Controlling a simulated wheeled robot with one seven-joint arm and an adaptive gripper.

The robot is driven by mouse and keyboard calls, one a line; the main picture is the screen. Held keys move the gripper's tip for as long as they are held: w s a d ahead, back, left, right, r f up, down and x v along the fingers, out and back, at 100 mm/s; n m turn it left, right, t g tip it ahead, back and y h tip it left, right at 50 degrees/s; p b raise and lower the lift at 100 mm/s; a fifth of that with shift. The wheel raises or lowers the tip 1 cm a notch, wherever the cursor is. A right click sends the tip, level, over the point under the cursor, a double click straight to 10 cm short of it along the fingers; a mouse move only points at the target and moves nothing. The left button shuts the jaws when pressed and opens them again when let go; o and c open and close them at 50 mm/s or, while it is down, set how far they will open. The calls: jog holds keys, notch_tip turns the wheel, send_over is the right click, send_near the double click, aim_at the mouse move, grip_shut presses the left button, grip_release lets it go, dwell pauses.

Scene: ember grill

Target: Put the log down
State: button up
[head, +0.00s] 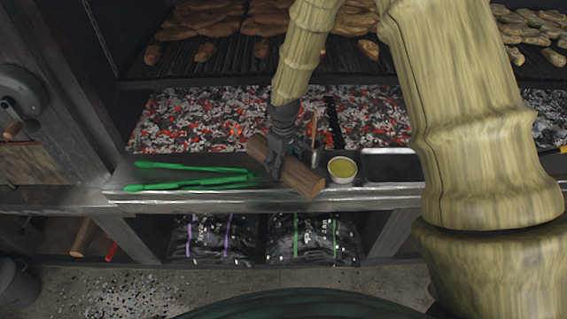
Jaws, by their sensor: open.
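A brown wooden log (305,180) lies at a slant across the metal ledge in front of the coals. My gripper (283,177) is at the log's middle, reaching down from above. Its jaws are open around or beside the log; the near finger shows in front of it, and the far finger is hidden. The log's right end is close to a small bowl of yellow sauce (343,169). Whether the log rests fully on the ledge (230,199) is hard to tell.
Green tongs (190,184) lie on the ledge left of the log. A metal cup (312,155) with a brush stands behind it, and a shallow tray (390,163) is at right. Glowing coals (190,120) are behind the ledge. Charcoal bags (212,240) sit below.

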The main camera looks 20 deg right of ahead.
aim_at(284, 156)
jog(key=c, duration=1.6)
jog(key=shift+r, duration=0.1)
jog(key=shift+w+r+b, duration=0.1)
jog(key=shift+r+b, duration=0.7)
jog(key=shift+r, duration=0.85)
jog(key=shift+s+r, duration=0.2)
jog(key=shift+r, duration=0.05)
jog(key=s+r+b, duration=0.1)
jog(key=s+b, duration=0.3)
jog(key=s, duration=1.2)
jog(key=shift+d+r, duration=0.2)
